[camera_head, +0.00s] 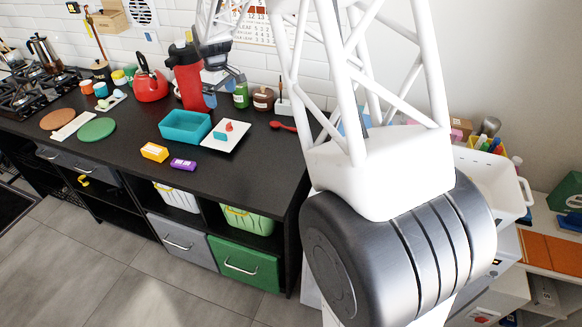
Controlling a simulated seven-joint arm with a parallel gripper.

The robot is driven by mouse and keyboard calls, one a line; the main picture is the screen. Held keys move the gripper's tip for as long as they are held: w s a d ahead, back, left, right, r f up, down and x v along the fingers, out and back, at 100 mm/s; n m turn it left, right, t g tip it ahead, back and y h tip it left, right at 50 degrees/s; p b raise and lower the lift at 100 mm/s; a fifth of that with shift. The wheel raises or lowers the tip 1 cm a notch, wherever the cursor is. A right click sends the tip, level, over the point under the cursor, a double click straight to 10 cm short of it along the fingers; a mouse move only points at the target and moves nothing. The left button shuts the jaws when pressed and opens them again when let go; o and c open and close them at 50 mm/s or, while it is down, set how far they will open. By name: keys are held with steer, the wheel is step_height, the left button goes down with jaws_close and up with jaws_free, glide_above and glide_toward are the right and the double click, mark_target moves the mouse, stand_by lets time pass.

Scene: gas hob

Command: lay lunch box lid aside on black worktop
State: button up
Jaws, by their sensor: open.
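A teal open-topped box (186,126), which looks like the lunch box, stands on the black worktop (125,155). I cannot make out a lid on it. A flat white square piece (237,143) lies right of the box with a small red item (229,126) and a small teal item (220,136) on it; I cannot tell whether it is a tray or the lid.
A red dispenser (184,72), green jar (241,95) and brown pot (263,98) stand along the back. A yellow box (154,151) and purple box (183,165) lie near the front edge. Round mats lie left.

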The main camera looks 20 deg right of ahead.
steer(key=s+r+m, duration=0.1)
steer(key=s+r, duration=0.3)
steer(key=s, duration=0.5)
steer(key=s+r+m+t, duration=0.1)
steer(key=s+r+m, duration=0.1)
steer(key=s+r, duration=0.5)
steer(key=s+r+m, duration=0.1)
steer(key=s+r, duration=0.1)
steer(key=s, duration=0.9)
steer(key=s+f+m+t, duration=0.1)
steer(key=s+m, duration=0.3)
steer(key=s, duration=2.1)
steer(key=shift+d+f, duration=0.3)
steer(key=shift+d, duration=0.1)
